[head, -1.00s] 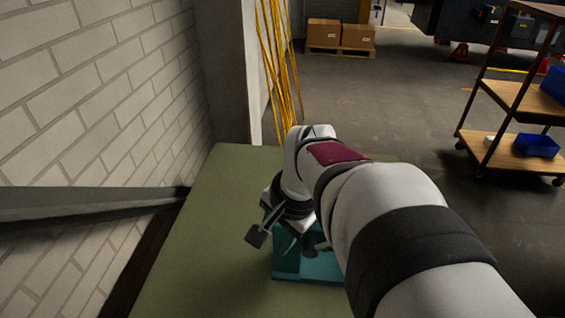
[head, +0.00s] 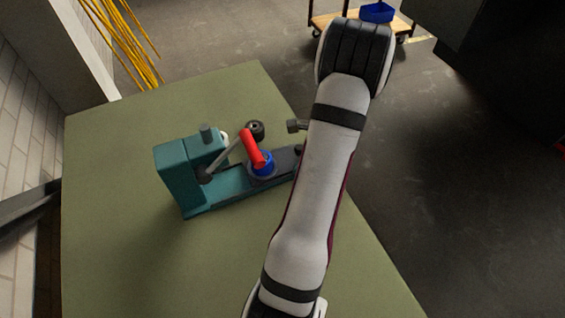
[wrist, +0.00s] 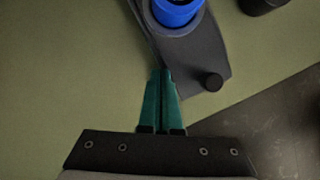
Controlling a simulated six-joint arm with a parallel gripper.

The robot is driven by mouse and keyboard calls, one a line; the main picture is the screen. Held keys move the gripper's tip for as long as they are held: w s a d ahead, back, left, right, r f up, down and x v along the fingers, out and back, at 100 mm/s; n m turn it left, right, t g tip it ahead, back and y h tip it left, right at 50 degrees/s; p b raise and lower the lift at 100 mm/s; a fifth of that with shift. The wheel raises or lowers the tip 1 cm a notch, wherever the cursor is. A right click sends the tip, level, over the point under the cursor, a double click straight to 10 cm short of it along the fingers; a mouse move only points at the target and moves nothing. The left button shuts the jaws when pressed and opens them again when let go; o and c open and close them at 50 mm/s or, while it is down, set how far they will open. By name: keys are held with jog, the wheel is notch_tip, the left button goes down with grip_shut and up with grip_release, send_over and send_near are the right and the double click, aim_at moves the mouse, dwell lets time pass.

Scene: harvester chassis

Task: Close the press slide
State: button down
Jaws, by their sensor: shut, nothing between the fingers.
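The teal press (head: 175,172) stands on the green table in the head view. A grey lever (head: 226,156) with a black knob (head: 256,129) leans from its side. Its dark slide (head: 285,158) sticks out to the right of the press body and carries a blue round holder (head: 261,167) with a red part (head: 253,147) above it. My arm covers the slide's outer end. In the wrist view, the slide (wrist: 200,55) shows a black knob (wrist: 213,82) at its end. My gripper (wrist: 165,71) is shut and empty beside the slide's edge; I cannot tell if they touch.
A brick wall (head: 15,150) and yellow poles (head: 120,40) are at the left. A wooden cart with a blue bin (head: 377,12) stands on the floor beyond the table.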

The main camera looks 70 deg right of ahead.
aim_at(278, 172)
jog(key=shift+w+a+f, duration=0.1)
jog(key=shift+w+a, duration=0.1)
jog(key=shift+w, duration=0.5)
jog(key=shift+w+a+f, duration=0.1)
jog(key=shift+w+a, duration=0.1)
jog(key=shift+w, duration=0.45)
jog(key=shift+w+a+f, duration=0.1)
jog(key=shift+w+a, duration=0.1)
jog(key=shift+w, duration=0.5)
jog(key=w+a, duration=0.5)
jog(key=a, duration=0.1)
jog(key=shift+w, duration=0.4)
